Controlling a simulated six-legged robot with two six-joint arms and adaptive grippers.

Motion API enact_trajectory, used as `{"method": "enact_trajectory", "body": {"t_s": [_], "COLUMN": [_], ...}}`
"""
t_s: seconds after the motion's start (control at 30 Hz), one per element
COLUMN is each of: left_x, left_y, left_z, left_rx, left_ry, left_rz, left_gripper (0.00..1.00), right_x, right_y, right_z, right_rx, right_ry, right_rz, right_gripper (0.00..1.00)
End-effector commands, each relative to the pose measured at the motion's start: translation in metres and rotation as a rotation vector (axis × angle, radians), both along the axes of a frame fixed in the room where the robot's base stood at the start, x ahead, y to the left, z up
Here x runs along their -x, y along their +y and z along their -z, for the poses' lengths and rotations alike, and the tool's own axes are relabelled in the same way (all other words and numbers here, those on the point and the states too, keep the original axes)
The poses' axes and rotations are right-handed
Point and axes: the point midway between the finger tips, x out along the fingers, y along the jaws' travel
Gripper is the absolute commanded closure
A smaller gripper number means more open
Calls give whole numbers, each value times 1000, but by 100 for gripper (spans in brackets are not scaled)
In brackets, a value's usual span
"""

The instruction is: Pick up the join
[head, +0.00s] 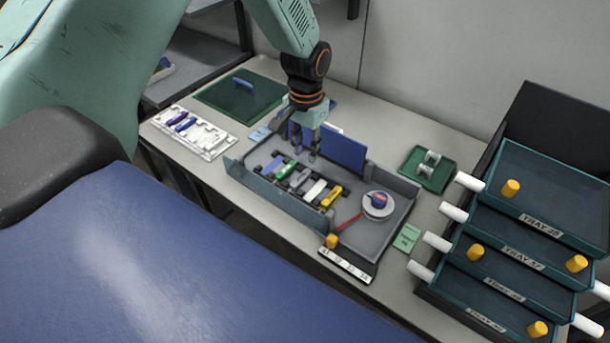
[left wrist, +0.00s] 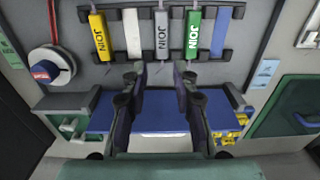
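A grey piece marked JOIN (left wrist: 161,36) lies in a rack inside the grey work tray; it also shows in the head view (head: 299,179). A green piece marked JOIN (left wrist: 194,33) is beside it. A white strip (left wrist: 132,34) and a yellow piece with lettering (left wrist: 100,36) lie on its other side, and a blue strip (left wrist: 221,30) lies past the green one. My left gripper (head: 307,155) is low over the tray. In the left wrist view its fingers (left wrist: 160,75) are apart with nothing between them, lined up with the grey piece. My right gripper is not in view.
The work tray (head: 400,211) has raised walls and a blue panel (head: 346,152) standing behind the rack. A round reel (head: 378,205) sits at its right end. Stacked labelled trays (head: 530,250) stand at the right. A white holder (head: 204,143) is at the left.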

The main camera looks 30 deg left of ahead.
Motion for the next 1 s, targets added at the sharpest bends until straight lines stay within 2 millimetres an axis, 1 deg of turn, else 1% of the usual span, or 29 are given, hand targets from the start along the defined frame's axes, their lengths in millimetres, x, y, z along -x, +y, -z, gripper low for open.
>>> {"method": "enact_trajectory", "body": {"t_s": [0.27,0.5,0.6,0.7,0.87,0.9,1.0], "left_x": [3,4,3,3,2,1,1], "left_y": [1,3,3,3,2,2,2], "left_z": [30,65,73,78,77,77,77], "left_rx": [1,0,0,0,1,0,0], "left_ry": [3,3,1,3,3,3,2], "left_rz": [-2,-1,-1,-1,-1,-1,-1], "left_gripper": [72,72,72,72,72,73,81], "right_x": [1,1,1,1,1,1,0], "right_y": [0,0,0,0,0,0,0], "right_z": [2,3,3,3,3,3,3], "right_rx": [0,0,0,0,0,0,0], "right_ry": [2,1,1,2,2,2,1], "right_rz": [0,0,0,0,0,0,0], "right_gripper": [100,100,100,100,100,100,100]}}
